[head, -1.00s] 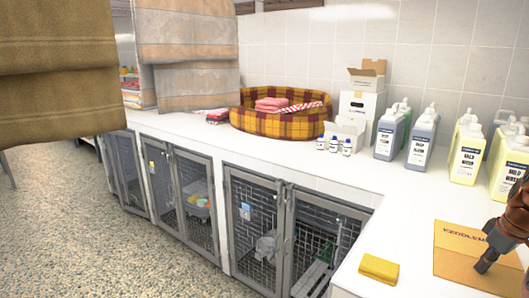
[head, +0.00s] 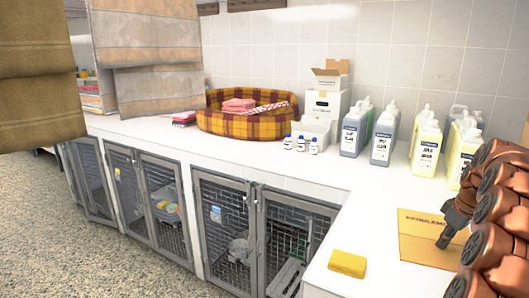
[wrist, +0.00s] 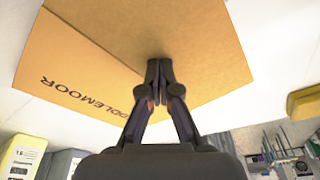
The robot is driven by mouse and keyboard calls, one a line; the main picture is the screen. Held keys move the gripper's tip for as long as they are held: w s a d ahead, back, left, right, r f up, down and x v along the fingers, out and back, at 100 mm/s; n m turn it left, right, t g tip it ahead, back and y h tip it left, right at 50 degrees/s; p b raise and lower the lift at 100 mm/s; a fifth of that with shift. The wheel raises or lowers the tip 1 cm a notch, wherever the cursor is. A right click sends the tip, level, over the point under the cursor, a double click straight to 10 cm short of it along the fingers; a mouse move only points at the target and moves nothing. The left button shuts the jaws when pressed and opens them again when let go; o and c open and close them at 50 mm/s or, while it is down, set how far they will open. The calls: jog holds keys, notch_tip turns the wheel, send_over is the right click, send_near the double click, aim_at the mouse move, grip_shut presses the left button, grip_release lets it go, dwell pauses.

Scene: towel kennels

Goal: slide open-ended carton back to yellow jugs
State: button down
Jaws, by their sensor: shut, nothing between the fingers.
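The orange-brown carton (head: 421,249) is on the white counter at the right of the head view, with dark lettering along its far edge. In the wrist view the carton (wrist: 75,65) shows a paler lettered face and a darker brown face. My gripper (head: 442,243) is shut and empty, its tips over the carton. In the wrist view the gripper (wrist: 159,66) overlaps the brown face; I cannot tell if it touches. The yellow jugs (head: 425,146) stand behind the carton near the wall, with bare counter between; one yellow jug (wrist: 18,160) shows in the wrist view.
A yellow sponge (head: 347,263) lies left of the carton near the counter edge. Grey jugs (head: 384,137), small bottles (head: 301,145), a white box (head: 327,103) and a plaid pet bed (head: 248,120) stand farther left. Wire-door kennels (head: 222,225) are below the counter.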

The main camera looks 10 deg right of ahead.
aim_at(439, 227)
jog(key=shift+w+d+r+p, duration=0.1)
jog(key=shift+w+d+p, duration=0.35)
jog(key=shift+w+d, duration=0.25)
jog(key=shift+w+d+r+p, duration=0.1)
jog(key=shift+w+d+p, duration=0.35)
jog(key=shift+w, duration=0.35)
jog(key=shift+w+f, duration=0.1)
jog(key=shift+w, duration=0.05)
jog(key=shift+d, duration=0.1)
jog(key=shift+w+d+f+p, duration=0.1)
jog(key=shift+w+d+p, duration=0.75)
jog(key=shift+w+p, duration=0.35)
jog(key=shift+s, duration=0.1)
jog(key=shift+w+d+p, duration=0.9)
jog(key=shift+w+p, duration=0.25)
jog(key=shift+p, duration=1.25)
